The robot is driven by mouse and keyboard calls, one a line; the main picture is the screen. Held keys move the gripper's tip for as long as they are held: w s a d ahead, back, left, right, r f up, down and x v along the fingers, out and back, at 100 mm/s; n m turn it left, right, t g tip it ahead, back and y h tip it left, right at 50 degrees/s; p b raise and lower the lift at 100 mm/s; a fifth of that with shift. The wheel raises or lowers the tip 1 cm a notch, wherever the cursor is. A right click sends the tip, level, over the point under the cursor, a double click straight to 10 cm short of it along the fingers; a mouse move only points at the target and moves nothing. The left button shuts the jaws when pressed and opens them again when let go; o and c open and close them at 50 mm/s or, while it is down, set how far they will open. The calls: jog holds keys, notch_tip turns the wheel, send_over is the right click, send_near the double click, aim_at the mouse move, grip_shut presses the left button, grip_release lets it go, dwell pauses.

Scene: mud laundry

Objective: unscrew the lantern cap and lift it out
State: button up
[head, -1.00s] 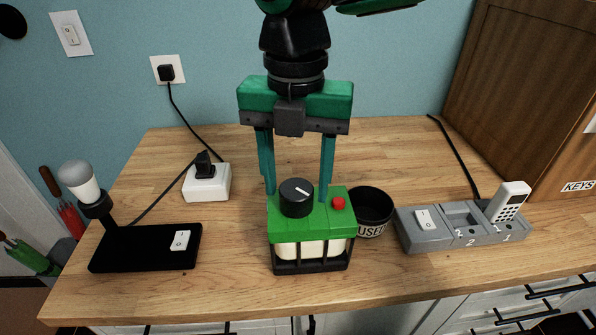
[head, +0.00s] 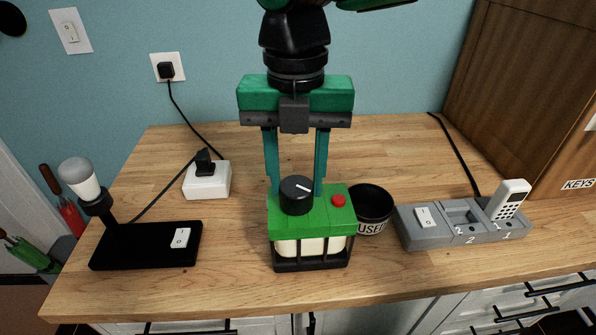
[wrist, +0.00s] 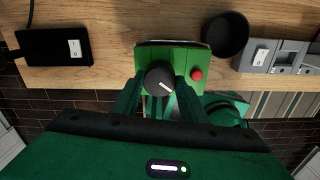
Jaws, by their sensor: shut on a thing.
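The lantern (head: 312,226) stands upright on the wooden counter, with a green top, a cream body and a dark cage base. Its black round cap (head: 297,196) sits on the green top and carries a white pointer line. A red button (head: 338,200) is to its right. My gripper (head: 296,190) comes down from above with its two teal fingers on either side of the cap, shut on it. The wrist view also shows the cap (wrist: 159,79) between the fingers. The cap is seated in the lantern top. The finger ends are partly hidden behind the cap in the head view.
A black bowl marked USED (head: 372,208) stands close at the lantern's right. Further right is a grey dock (head: 462,227) with a white handset (head: 510,198). A black lamp base (head: 146,247) and a white plug box (head: 207,181) are on the left. The counter behind is mostly clear.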

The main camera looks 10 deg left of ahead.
aim_at(297, 185)
jog(key=shift+r, duration=1.2)
jog(key=shift+r, duration=0.65)
jog(key=shift+r, duration=0.8)
jog(key=shift+r, duration=0.1)
jog(key=shift+r, duration=0.7)
jog(key=shift+r, duration=0.8)
jog(key=shift+r, duration=0.1)
